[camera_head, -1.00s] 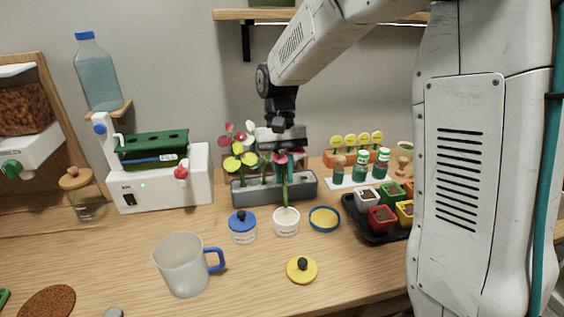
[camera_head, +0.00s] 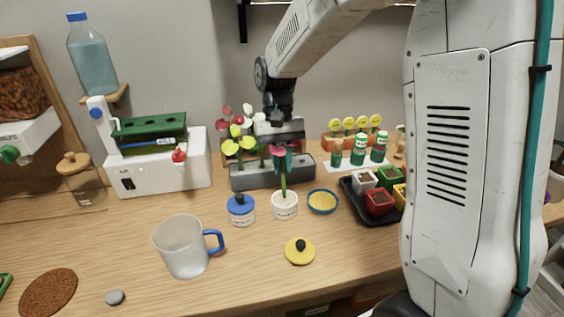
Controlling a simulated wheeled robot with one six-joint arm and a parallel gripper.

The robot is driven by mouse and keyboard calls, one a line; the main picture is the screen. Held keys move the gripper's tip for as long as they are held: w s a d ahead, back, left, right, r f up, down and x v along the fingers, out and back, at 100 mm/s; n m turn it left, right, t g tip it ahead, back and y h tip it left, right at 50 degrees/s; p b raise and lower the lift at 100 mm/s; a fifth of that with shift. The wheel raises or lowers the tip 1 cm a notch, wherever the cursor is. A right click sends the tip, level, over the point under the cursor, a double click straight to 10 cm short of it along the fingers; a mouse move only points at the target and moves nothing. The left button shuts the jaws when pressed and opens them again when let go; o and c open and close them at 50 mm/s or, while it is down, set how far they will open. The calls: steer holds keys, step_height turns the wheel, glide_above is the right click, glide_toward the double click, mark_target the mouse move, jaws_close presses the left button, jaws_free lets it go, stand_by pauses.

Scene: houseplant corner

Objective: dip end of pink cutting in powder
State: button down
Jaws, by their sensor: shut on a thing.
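My gripper (camera_head: 281,162) is shut on the pink cutting, just under its pink flower (camera_head: 277,151). The cutting's green stem (camera_head: 283,183) hangs nearly upright below the jaws. Its lower end is at the mouth of a small open white jar (camera_head: 285,209) with a label. The stem tip is hidden at the rim, and I cannot see the powder or how deep the tip sits. A yellow lid (camera_head: 300,254) with a black knob lies on the table in front of the jar.
A grey holder (camera_head: 250,181) with flower cuttings is behind. A black tray (camera_head: 372,216) of pots and a jug (camera_head: 181,247) flank the area.

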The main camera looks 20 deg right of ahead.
steer(key=shift+f, duration=0.75)
stand_by(1.3)
steer(key=shift+r, duration=3.6)
